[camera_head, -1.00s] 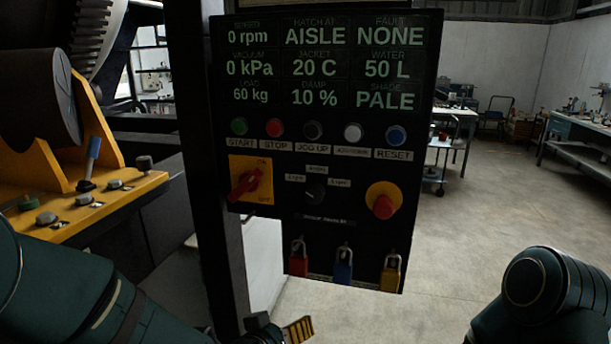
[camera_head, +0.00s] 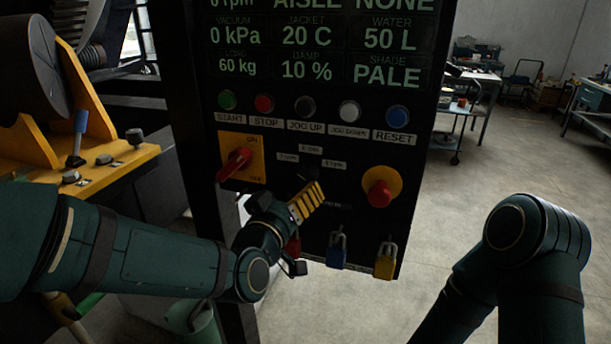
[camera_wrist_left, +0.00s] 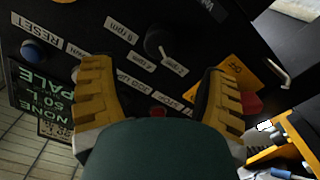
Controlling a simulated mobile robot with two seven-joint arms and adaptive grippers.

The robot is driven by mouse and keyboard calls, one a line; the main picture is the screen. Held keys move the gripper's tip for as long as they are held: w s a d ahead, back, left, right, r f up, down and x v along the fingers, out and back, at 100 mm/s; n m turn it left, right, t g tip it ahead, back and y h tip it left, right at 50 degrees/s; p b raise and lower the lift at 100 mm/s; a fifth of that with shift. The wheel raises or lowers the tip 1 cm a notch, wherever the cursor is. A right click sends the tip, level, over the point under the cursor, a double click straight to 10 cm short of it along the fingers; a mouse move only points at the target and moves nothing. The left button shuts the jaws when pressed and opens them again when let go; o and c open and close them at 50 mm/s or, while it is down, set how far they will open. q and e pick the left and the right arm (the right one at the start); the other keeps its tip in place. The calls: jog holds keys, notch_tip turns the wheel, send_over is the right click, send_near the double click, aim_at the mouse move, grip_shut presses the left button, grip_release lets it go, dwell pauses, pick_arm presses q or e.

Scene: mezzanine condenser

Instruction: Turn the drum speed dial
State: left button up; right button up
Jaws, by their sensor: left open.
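The drum speed dial is a small black knob on the dark control panel (camera_head: 222,190). In the left wrist view the dial (camera_wrist_left: 156,42) shows with small white rpm labels around it, and a pale mark on its lower edge. In the head view my left gripper (camera_head: 308,190) is in front of the panel's lower middle and hides much of the dial. In the left wrist view its two yellow-padded fingers (camera_wrist_left: 160,72) are spread wide, with the dial beyond and between them. I cannot see any contact. My right arm is at the right; its gripper is out of view.
A red switch (camera_head: 236,163) on a yellow plate is left of the dial, a red emergency knob (camera_head: 380,193) right. Coloured buttons run above. Blue (camera_head: 337,252) and yellow (camera_head: 385,262) padlocks hang below. A yellow machine frame (camera_head: 105,180) stands left; the floor at right is open.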

aim_at(305, 178)
pick_arm(q)
jog(key=x, duration=0.7)
jog(key=shift+w+d, duration=0.1)
jog(key=shift+w, duration=0.15)
jog(key=c, duration=1.2)
